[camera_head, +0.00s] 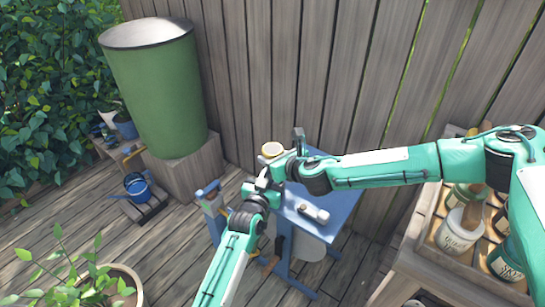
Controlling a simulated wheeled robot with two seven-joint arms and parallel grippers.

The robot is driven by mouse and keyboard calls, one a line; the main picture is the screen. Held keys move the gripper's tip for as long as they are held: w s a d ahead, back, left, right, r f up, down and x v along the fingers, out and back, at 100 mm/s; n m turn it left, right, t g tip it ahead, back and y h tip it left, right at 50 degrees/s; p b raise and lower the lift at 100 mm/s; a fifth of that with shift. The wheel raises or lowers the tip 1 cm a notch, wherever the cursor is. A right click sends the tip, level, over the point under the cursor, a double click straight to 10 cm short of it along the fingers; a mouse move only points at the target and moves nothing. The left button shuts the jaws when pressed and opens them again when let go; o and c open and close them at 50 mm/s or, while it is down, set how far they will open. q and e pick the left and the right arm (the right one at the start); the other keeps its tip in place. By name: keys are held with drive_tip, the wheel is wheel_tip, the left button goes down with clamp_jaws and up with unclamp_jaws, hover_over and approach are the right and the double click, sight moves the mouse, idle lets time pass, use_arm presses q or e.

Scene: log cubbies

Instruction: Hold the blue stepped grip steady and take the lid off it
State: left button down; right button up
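A small round cream and tan piece (271,150) shows between the fence and my grippers, above the blue table. I cannot tell whether it is the lid. No blue stepped grip can be made out clearly; the grippers cover that spot. My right gripper (290,157) reaches in from the right, right beside the round piece, with one dark finger standing up. My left gripper (262,182) comes up from below, just under the round piece and close to the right gripper. The fingers are too small and overlapped to show whether either one is open or shut on anything.
A blue table (322,228) stands under my grippers, with a pale cylinder (313,212) lying on it. A blue stand (211,206) is left of it. A green barrel (158,95) stands back left. A wooden crate (408,262) with several pots is at right.

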sight(273, 148)
drive_tip(key=shift+r, duration=0.2)
idle(0.7)
drive_tip(key=shift+r, duration=1)
drive_tip(key=shift+r, duration=1.95)
use_arm(q)
drive_tip(key=c, duration=1)
unclamp_jaws()
drive_tip(key=shift+s, duration=0.15)
